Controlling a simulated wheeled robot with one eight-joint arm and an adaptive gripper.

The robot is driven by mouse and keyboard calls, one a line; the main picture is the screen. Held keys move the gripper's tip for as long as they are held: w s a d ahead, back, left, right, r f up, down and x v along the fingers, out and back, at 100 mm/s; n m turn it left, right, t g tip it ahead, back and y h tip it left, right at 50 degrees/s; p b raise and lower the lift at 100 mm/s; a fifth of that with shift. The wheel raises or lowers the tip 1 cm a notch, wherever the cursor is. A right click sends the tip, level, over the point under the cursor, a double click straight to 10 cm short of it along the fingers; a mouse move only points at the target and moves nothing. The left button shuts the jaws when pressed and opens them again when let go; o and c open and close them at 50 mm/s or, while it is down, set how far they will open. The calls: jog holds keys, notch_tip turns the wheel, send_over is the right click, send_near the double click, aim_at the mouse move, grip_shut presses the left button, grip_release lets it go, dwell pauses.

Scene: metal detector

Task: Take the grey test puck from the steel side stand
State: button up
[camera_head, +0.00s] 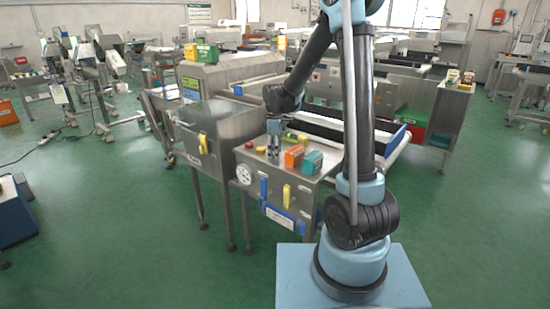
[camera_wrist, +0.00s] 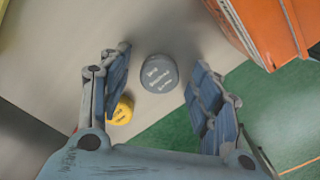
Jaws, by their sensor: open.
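The grey test puck (camera_wrist: 159,73) is a round grey disc with pale lettering on top. In the wrist view it lies on the pale steel side stand (camera_wrist: 60,65), between and just beyond my fingers. My gripper (camera_wrist: 162,85) is open, with one blue-padded finger to each side of the puck and a gap on both sides. In the head view my gripper (camera_head: 274,138) points down over the top of the steel side stand (camera_head: 290,175), and the puck cannot be made out there.
A yellow puck (camera_wrist: 122,110) lies close to my left finger. An orange box (camera_wrist: 262,25) stands at the upper right; it also shows in the head view (camera_head: 294,157) beside a teal box (camera_head: 313,162).

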jog(key=c, duration=1)
jog(key=shift+r, duration=0.1)
